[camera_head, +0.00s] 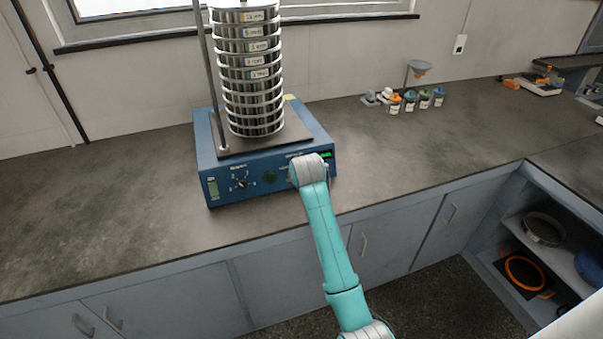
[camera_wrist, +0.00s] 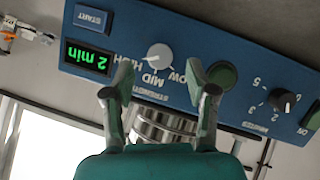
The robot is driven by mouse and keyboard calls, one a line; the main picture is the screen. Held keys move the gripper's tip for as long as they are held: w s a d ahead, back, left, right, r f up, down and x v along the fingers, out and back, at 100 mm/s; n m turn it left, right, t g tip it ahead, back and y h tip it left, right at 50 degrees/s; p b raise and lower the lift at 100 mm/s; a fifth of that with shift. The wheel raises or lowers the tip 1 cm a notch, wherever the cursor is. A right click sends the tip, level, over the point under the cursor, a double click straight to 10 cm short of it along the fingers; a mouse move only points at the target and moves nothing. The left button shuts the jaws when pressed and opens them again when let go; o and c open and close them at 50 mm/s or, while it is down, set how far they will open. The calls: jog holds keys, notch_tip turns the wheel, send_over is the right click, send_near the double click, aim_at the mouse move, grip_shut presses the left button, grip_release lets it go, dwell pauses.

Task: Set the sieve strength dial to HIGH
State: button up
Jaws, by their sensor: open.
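The sieve strength dial, a light grey round knob (camera_wrist: 159,57), shows on the blue front panel in the wrist view, which is upside down. The labels LOW, MID and HIGH run around it; I cannot tell surely which one it points at. My gripper (camera_wrist: 160,72) is open, with one finger on each side of the dial in the picture. Contact with the dial cannot be made out. The blue sieve shaker (camera_head: 226,194) stands on the counter in the head view, where my wrist covers the dial area.
A dark minutes knob (camera_wrist: 285,100), a round green button (camera_wrist: 222,74), a START button (camera_wrist: 92,18) and a display (camera_wrist: 88,58) reading "2 min" share the panel. A tall sieve stack (camera_head: 250,75) stands on the shaker. Small jars (camera_head: 410,101) stand further right; the counter (camera_head: 110,225) at left is clear.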

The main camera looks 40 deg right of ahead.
jog(key=v, duration=0.8)
jog(key=shift+f, duration=0.1)
jog(key=s+a+f+n+t+y, duration=0.1)
jog(key=s+a+f+t, duration=0.1)
jog(key=s+a+f, duration=0.7)
jog(key=s+a+f+t+y, duration=0.1)
jog(key=s+a+f, duration=0.5)
jog(key=s+f, duration=0.45)
jog(key=s+a+r+t+y, duration=0.1)
jog(key=s+r, duration=0.3)
jog(key=s, duration=0.6)
jog(key=s+a+r+t+y, duration=0.1)
jog(key=s+a+r, duration=0.3)
jog(key=s, duration=0.6)
jog(key=s+a+r+t+y, duration=0.1)
jog(key=s+a+r, duration=0.2)
jog(key=s, duration=0.8)
jog(key=shift+a+r, duration=0.25)
jog(key=shift+r, duration=0.3)
